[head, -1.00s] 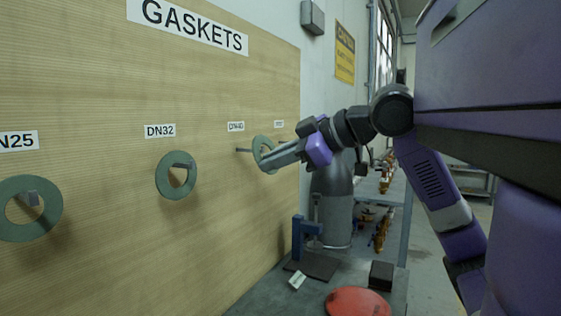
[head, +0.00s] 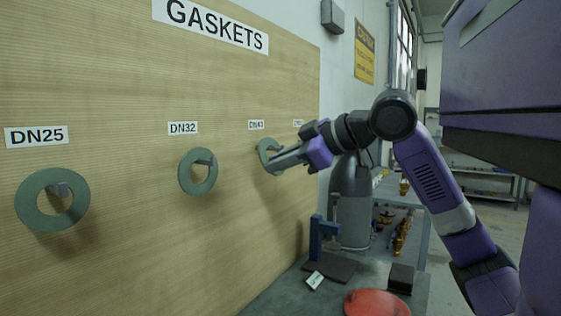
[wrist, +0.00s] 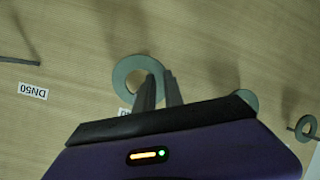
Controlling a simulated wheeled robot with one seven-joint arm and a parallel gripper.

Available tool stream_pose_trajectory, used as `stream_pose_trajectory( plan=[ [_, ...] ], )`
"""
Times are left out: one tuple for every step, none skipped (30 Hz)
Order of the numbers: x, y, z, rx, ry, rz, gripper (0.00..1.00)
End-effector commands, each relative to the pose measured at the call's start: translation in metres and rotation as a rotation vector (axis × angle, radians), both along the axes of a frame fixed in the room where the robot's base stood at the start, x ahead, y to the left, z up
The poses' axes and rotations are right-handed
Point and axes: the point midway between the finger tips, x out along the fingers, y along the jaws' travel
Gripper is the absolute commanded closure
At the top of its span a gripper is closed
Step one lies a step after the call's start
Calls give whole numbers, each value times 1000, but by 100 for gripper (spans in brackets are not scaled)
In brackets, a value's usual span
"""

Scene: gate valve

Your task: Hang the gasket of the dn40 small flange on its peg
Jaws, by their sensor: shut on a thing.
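The grey-green DN40 gasket (head: 262,160) is a flat ring held close to the wooden board, below the DN40 label (head: 256,125). It also shows in the wrist view (wrist: 121,84). My gripper (head: 273,164) is shut on the right side of its rim, with the two fingers (wrist: 161,80) either side of the ring in the wrist view. The DN40 peg is hidden in both views. I cannot tell whether the ring is around the peg or in front of it.
The DN32 gasket (head: 185,181) and DN25 gasket (head: 30,203) hang on their pegs to the left. A bare peg (wrist: 20,47) stands near the DN50 label (wrist: 33,90). Below are a bench, a blue vise (head: 316,238) and a red disc (head: 377,303).

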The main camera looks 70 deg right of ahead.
Motion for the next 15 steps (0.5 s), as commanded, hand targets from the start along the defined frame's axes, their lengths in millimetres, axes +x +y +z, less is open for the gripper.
stream_pose_trajectory(
  plan=[
    [0, 0, 0, 0, 0, 0, 100],
    [0, 0, 0, 0, 0, 0, 100],
    [0, 0, 0, 0, 0, 0, 100],
    [0, 0, 0, 0, 0, 0, 100],
    [0, 0, 0, 0, 0, 0, 100],
    [0, 0, 0, 0, 0, 0, 100],
    [0, 0, 0, 0, 0, 0, 100],
    [0, 0, 0, 0, 0, 0, 100],
    [0, 0, 0, -1, 0, 0, 100],
    [0, 0, 0, -1, 0, 0, 100],
    [0, 0, 0, -1, 0, 0, 100],
    [0, 0, 0, -1, 0, 0, 100],
    [0, 0, 0, -1, 0, 0, 100],
    [0, 0, 0, -1, 0, 0, 100],
    [0, 0, 0, -1, 0, 0, 85]
  ],
)
